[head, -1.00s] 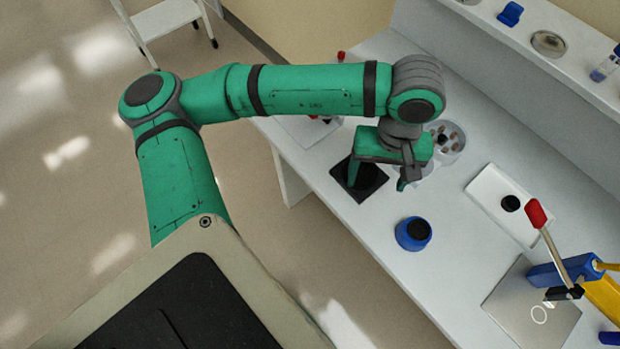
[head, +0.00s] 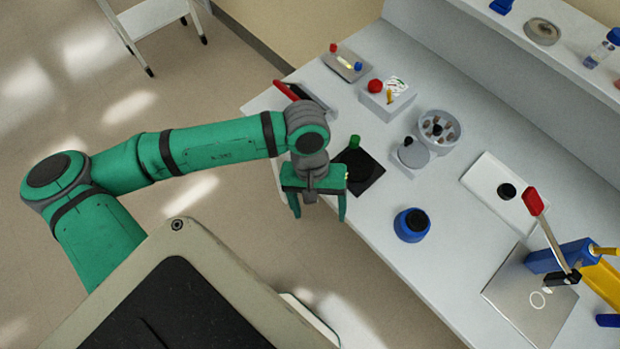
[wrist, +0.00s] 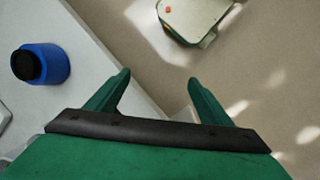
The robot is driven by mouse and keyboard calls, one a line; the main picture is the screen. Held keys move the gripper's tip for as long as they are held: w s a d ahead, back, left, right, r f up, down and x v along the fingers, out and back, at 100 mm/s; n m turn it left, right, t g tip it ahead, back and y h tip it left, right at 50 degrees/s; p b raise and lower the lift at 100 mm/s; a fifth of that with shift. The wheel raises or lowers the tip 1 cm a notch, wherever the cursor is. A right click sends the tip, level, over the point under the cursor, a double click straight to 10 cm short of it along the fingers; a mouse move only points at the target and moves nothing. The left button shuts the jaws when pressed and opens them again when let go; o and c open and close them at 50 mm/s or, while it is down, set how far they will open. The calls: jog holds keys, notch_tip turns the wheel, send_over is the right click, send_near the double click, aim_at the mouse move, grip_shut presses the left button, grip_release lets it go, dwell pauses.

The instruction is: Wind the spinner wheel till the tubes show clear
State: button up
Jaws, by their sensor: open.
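The spinner is a grey round drum (head: 452,131) with several brownish tube tops in a ring, on the bench. Joined to its front left is a pale grey disc, the wheel (head: 414,157), with a small black knob (head: 408,141). My gripper (head: 319,211) is open and empty, out past the bench's front edge, to the left of the wheel and apart from it. The spinner is outside the wrist view.
A black mat (head: 372,180) with a green-topped item (head: 354,142) lies between my gripper and the wheel. A blue jar (head: 411,226) stands near the front edge; it also shows in the wrist view (wrist: 56,62). A white tray (head: 481,180) and red-handled lever (head: 535,203) are to the right.

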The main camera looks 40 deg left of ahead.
jog(key=shift+s+a+f, duration=0.3)
jog(key=shift+s+f, duration=0.3)
jog(key=shift+o, duration=1.4)
